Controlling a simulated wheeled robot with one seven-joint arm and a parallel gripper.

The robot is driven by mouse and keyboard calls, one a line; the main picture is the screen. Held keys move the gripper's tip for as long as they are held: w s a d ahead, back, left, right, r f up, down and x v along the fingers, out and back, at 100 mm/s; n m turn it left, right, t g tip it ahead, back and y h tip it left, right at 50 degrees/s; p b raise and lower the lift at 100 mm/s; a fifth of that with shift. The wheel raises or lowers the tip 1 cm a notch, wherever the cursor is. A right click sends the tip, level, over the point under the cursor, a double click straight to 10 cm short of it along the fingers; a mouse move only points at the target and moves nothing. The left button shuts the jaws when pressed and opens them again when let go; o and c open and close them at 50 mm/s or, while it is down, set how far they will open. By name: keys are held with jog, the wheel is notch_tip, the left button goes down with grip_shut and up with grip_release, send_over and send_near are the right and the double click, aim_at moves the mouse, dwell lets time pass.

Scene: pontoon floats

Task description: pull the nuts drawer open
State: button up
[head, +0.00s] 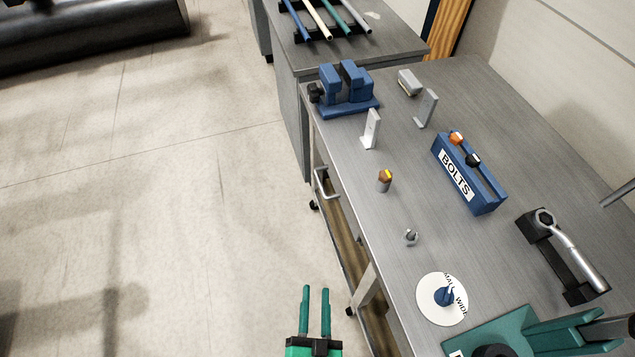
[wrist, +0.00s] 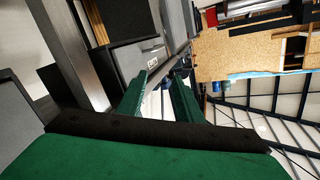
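A metal bar handle (head: 323,187) sticks out from the front side of the grey workbench (head: 345,190) in the head view. The drawer front behind it is mostly hidden from above, and no nuts label can be read there. In the wrist view a grey front (wrist: 138,60) with a small white label shows beyond the fingers; its text is too small to read. My gripper (head: 315,290) has two green fingers apart with nothing between them. It is in front of the bench, nearer to me than the handle and clear of it. The fingers also show in the wrist view (wrist: 160,85).
The bench top holds a blue vise (head: 345,90), a blue BOLTS box (head: 480,200), a wrench on a black stand (head: 565,255) and a white round disc (head: 430,310). The floor (head: 200,220) left of the bench is clear.

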jog(key=w+f+m+t, duration=0.2)
jog(key=w+f+m, duration=0.25)
jog(key=w, duration=0.95)
jog(key=m+t, duration=0.1)
jog(key=m, duration=0.1)
send_near(320, 181)
jog(key=shift+m, duration=0.25)
jog(key=w, duration=0.6)
jog(key=w+r, duration=0.1)
jog(key=w, duration=0.2)
jog(key=shift+w, duration=0.35)
grip_shut()
